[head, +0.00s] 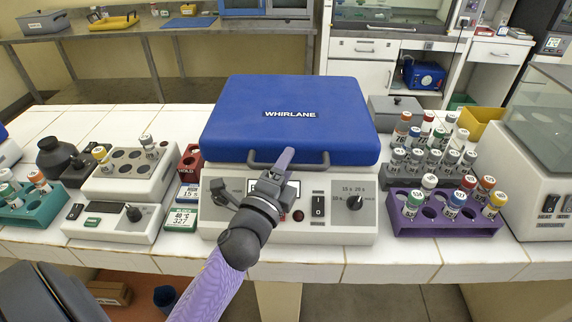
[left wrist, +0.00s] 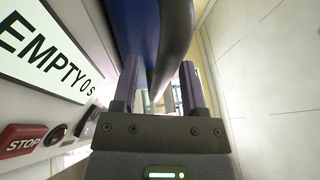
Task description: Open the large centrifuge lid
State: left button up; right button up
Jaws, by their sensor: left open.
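The large centrifuge has a blue lid (head: 290,110) marked WHIRLANE, down on its pale body (head: 340,232). A dark grey handle (head: 317,163) runs along the lid's front edge. My left gripper (head: 287,158) is at the middle of the handle, open. In the left wrist view its two fingers (left wrist: 160,80) stand apart, with the dark handle (left wrist: 174,45) reaching down toward the gap between them. The blue lid (left wrist: 135,28) shows beside the handle. I cannot tell whether the fingers touch the handle. My right gripper is not in view.
A purple tube rack (head: 440,228) and a grey rack with tubes stand right of the centrifuge. A small device (head: 118,220) and a teal rack (head: 30,215) stand left. The front panel carries a display reading EMPTY (left wrist: 45,50) and a red STOP button (left wrist: 22,140).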

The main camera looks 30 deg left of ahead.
pick_arm(q)
grip_shut()
dwell(1.4)
